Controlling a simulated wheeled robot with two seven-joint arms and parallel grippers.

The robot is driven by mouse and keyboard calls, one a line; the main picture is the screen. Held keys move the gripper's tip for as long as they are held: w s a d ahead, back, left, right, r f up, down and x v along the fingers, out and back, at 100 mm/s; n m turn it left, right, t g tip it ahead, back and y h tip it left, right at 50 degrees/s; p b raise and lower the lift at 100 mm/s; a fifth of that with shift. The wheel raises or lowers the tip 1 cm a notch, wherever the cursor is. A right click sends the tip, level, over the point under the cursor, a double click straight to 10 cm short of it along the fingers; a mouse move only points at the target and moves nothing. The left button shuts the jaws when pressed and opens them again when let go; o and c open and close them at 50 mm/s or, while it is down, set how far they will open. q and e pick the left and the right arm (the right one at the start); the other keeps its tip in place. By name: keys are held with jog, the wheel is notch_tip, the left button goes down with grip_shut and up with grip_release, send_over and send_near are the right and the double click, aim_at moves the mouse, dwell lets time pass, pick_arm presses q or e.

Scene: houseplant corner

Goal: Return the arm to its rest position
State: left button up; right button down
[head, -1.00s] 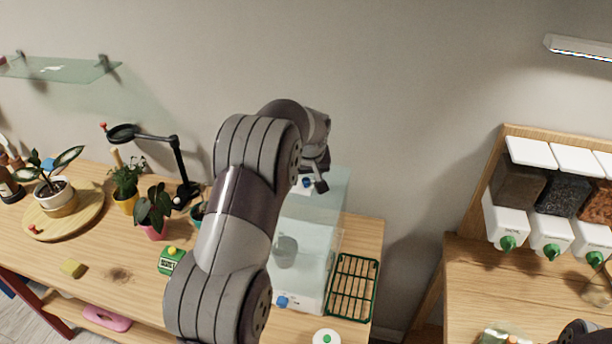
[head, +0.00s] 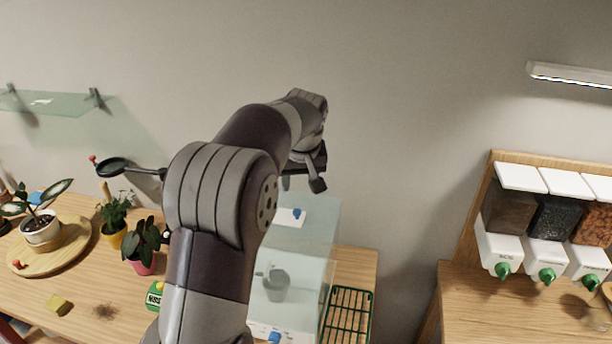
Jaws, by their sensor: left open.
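My left arm rises from the bottom of the head view and bends over the bench. Its gripper (head: 302,178) is at the arm's far end, open and apparently empty, in front of the wall and above the clear glass box (head: 312,245). One dark finger shows clearly; the rest is partly hidden behind the wrist. My right gripper is not in view.
A green wire rack (head: 347,315) lies right of the box. Dispensers with green knobs (head: 547,274) stand on the right bench.

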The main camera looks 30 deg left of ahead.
pick_arm(q)
jog(key=s+d+f+m+h+b, duration=0.1)
jog(key=s+d+f+m, duration=0.1)
jog(key=s+d+f, duration=0.2)
jog(key=s+d+f+m+g+b, duration=0.1)
jog(key=s+d+f+m, duration=0.2)
jog(key=s+d+f, duration=0.2)
jog(key=s+d+f+m+g+h+b, duration=0.1)
jog(key=s+d+f, duration=0.3)
jog(key=s+f, duration=0.5)
jog(key=s+m, duration=0.1)
jog(key=s, duration=0.4)
jog(key=shift+s+d+f+h, duration=0.2)
jog(key=shift+f+h, duration=0.1)
jog(key=shift+f, duration=0.1)
jog(key=shift+w, duration=0.15)
jog(key=shift+a, duration=0.1)
